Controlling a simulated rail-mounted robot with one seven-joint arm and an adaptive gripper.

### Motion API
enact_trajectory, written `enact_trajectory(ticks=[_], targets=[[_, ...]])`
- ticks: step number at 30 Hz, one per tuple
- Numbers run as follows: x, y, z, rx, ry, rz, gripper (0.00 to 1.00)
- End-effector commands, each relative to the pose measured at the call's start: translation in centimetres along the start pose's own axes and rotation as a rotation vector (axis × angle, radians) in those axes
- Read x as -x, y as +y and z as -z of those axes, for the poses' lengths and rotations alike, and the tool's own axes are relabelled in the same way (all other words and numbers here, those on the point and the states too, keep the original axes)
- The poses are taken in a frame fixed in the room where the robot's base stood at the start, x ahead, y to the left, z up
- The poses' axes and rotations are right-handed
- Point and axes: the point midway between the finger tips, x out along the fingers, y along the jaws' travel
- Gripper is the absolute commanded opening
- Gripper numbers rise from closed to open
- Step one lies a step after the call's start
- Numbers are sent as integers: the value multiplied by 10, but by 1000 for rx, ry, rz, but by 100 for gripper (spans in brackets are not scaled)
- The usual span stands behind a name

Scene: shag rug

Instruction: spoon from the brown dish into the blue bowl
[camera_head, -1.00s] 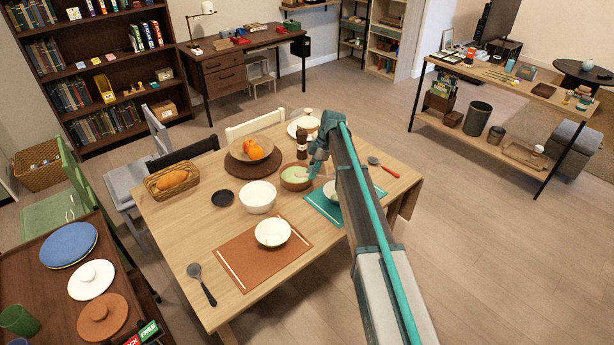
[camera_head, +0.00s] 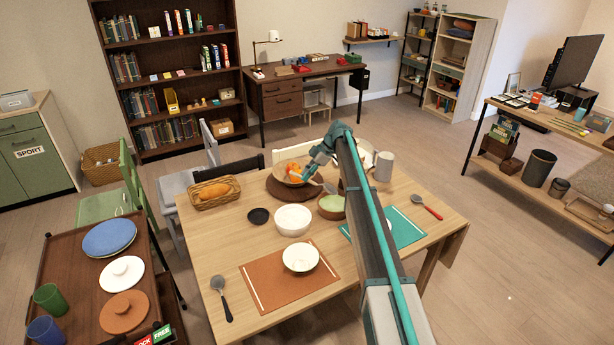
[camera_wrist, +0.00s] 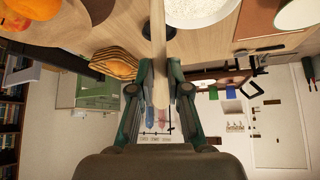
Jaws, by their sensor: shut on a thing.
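My gripper (camera_wrist: 159,75) is shut on the pale wooden handle of a spoon (camera_wrist: 158,35), which passes between the fingers in the wrist view. In the head view my gripper (camera_head: 318,168) is above the table, beside the fruit bowl. The far end of the spoon is outside the wrist view. The brown dish (camera_head: 331,213), with pale green contents, stands on the table just below and right of my gripper. I see no clear blue bowl; a blue plate-like dish (camera_head: 109,238) lies on the brown trolley at the left.
A fruit bowl (camera_head: 280,173), white bowl (camera_head: 293,220), bread basket (camera_head: 196,201) and black saucer (camera_head: 258,216) crowd the table. Another bowl (camera_head: 300,258) sits on an orange placemat (camera_head: 265,283). The trolley also holds a white lid (camera_head: 122,273), brown lid (camera_head: 123,312) and cups.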

Motion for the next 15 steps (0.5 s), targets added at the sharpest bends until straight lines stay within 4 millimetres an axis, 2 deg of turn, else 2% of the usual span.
enact_trajectory(ticks=[15], targets=[[-28, 0, -29, -1, -1, 0, 0]])
